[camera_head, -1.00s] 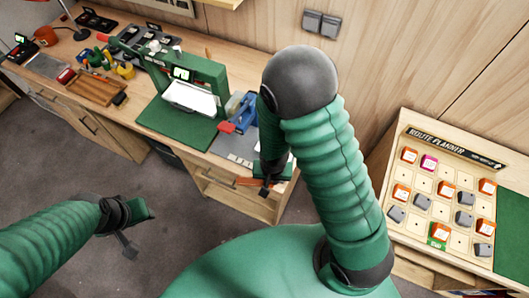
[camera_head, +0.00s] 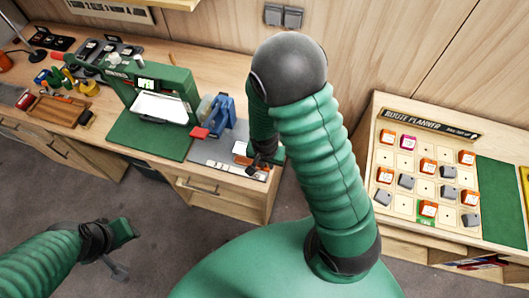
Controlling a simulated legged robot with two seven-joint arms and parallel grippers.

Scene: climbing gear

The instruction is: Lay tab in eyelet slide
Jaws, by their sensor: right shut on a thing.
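My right gripper (camera_head: 258,166) is low over the front right corner of the workbench, partly hidden behind my own arm. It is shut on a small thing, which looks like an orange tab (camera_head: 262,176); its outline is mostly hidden. A blue press-like device with a red end (camera_head: 222,115) stands on a grey plate (camera_head: 212,152), just left of the gripper. I cannot tell for sure which part is the eyelet slide. An orange and white piece (camera_head: 240,148) shows beside the gripper. My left gripper (camera_head: 126,254) hangs over the floor, apart from everything; its jaw opening is unclear.
A green frame machine with a white sheet (camera_head: 160,108) stands on a green mat (camera_head: 150,137) left of the plate. A wooden tray (camera_head: 58,110) and tools lie farther left. A route planner board (camera_head: 432,160) with orange and grey blocks is at the right.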

